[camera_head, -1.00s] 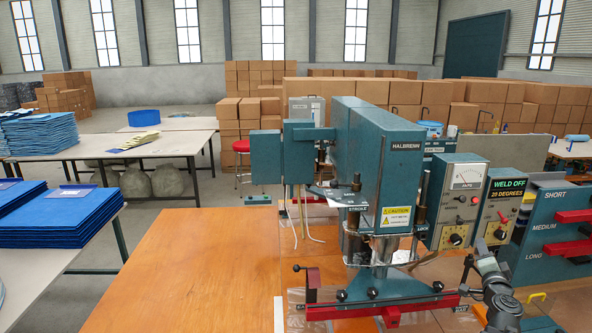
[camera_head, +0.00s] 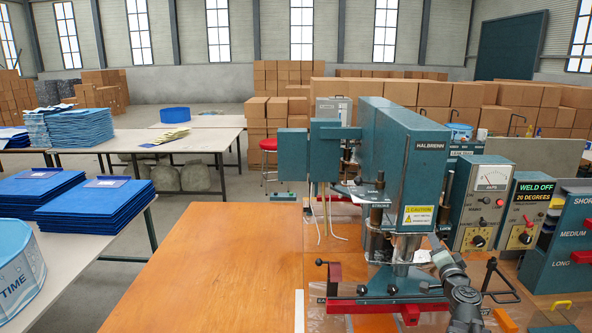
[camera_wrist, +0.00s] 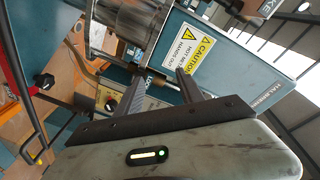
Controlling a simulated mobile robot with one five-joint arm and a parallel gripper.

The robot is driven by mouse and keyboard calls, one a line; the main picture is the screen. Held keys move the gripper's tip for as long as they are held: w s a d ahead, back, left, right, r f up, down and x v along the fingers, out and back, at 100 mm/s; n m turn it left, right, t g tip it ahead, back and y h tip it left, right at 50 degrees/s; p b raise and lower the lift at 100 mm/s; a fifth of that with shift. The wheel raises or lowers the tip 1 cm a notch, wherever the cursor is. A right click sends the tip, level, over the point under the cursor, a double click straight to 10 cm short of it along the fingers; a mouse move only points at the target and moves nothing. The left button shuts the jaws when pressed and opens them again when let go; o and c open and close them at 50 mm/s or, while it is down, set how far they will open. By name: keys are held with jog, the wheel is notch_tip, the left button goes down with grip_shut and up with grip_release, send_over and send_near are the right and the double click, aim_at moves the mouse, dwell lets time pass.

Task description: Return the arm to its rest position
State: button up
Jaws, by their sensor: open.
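My arm (camera_head: 462,292) rises from the lower right of the head view, in front of the right side of the teal welding machine (camera_head: 405,150). Its gripper end is small there, near the machine's metal column, and its fingers are hard to make out. In the wrist view my gripper (camera_wrist: 158,90) shows two dark fingers spread apart with nothing held between them. Beyond them are the machine's metal cylinder (camera_wrist: 130,22) and its yellow caution label (camera_wrist: 187,45). I cannot tell whether the fingers touch the machine.
The control boxes (camera_head: 483,205) and a teal rack (camera_head: 575,240) stand right of the machine. A red clamp bar (camera_head: 345,307) lies across its base. The orange tabletop (camera_head: 215,265) is clear at left. Blue stacks (camera_head: 95,208) and a round blue item (camera_head: 15,270) sit on the left table.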

jog(key=w+a+f+n+g+y, duration=0.1)
jog(key=a+f+n+g+y, duration=0.2)
jog(key=a, duration=0.8)
jog(key=a+f+n+g+y, duration=0.1)
jog(key=a+f+n+y, duration=0.35)
jog(key=a, duration=0.75)
jog(key=w+a+f+n+g+y, duration=0.15)
jog(key=a+n, duration=0.25)
jog(key=a, duration=0.7)
jog(key=s+a+f+n+g, duration=0.3)
jog(key=s+a+f+g, duration=0.35)
jog(key=s+f, duration=0.3)
jog(key=s+d+f+m+g+h, duration=0.1)
jog(key=s+d+f+g+h, duration=0.3)
jog(key=s+d, duration=0.5)
jog(key=shift+s+d+f+m+g+h, duration=0.4)
jog(key=shift+s+g+h, duration=0.15)
jog(key=shift+g, duration=0.15)
jog(key=shift+a, duration=0.1)
